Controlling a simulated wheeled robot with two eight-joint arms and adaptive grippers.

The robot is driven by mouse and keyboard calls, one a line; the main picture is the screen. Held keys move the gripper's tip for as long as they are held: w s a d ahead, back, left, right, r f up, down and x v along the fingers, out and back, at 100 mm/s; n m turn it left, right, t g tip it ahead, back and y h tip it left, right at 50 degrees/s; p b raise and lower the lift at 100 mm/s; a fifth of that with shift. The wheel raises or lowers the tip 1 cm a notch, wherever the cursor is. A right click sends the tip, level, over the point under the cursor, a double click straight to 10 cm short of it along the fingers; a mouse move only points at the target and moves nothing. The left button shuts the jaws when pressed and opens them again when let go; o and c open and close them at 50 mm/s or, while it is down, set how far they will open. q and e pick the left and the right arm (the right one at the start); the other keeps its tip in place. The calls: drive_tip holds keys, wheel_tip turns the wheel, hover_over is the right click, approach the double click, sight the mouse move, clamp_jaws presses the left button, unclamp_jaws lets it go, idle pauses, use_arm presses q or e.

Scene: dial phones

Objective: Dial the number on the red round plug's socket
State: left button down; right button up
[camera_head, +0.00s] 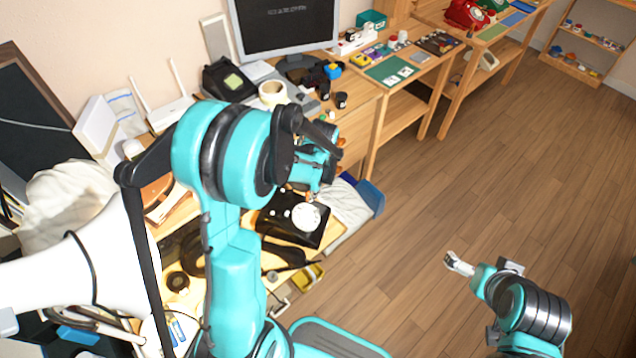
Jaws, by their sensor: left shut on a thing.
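A black phone-like box (283,228) with a round white dial (306,217) lies on the near desk, just below my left gripper. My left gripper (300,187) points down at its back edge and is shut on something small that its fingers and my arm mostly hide. Another black phone (225,80) with a pale green face stands left of the monitor. A red phone (465,14) stands on the far table beside a green one (492,4). My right gripper (458,264) is over the floor at lower right, its finger opening unclear. I cannot make out a red round plug or its socket.
A monitor (285,22), a white router (165,110) and a tape roll (272,93) stand at the back. A yellow tray (308,277) and a grey cloth (347,208) lie around the black box. The wooden floor (480,190) at right is clear.

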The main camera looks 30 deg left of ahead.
use_arm(q)
drive_tip(key=shift+a+f, duration=0.1)
drive_tip(key=shift+a+f+b, duration=0.15)
drive_tip(key=shift+f+b, duration=0.4)
drive_tip(key=shift+b, duration=0.05)
drive_tip(key=shift+s+a+f+b, duration=0.1)
drive_tip(key=shift+a+f+b, duration=0.35)
drive_tip(key=shift+f, duration=0.3)
drive_tip(key=shift+a+f+b, duration=0.25)
drive_tip(key=shift+f+b, duration=0.25)
drive_tip(key=shift+f, duration=0.2)
drive_tip(key=shift+a+f+b, duration=0.15)
drive_tip(key=shift+f+b, duration=0.2)
drive_tip(key=shift+b, duration=0.05)
drive_tip(key=shift+s+a+f+b, duration=0.1)
drive_tip(key=shift+a+f+b, duration=0.1)
drive_tip(key=shift+f+b, duration=0.3)
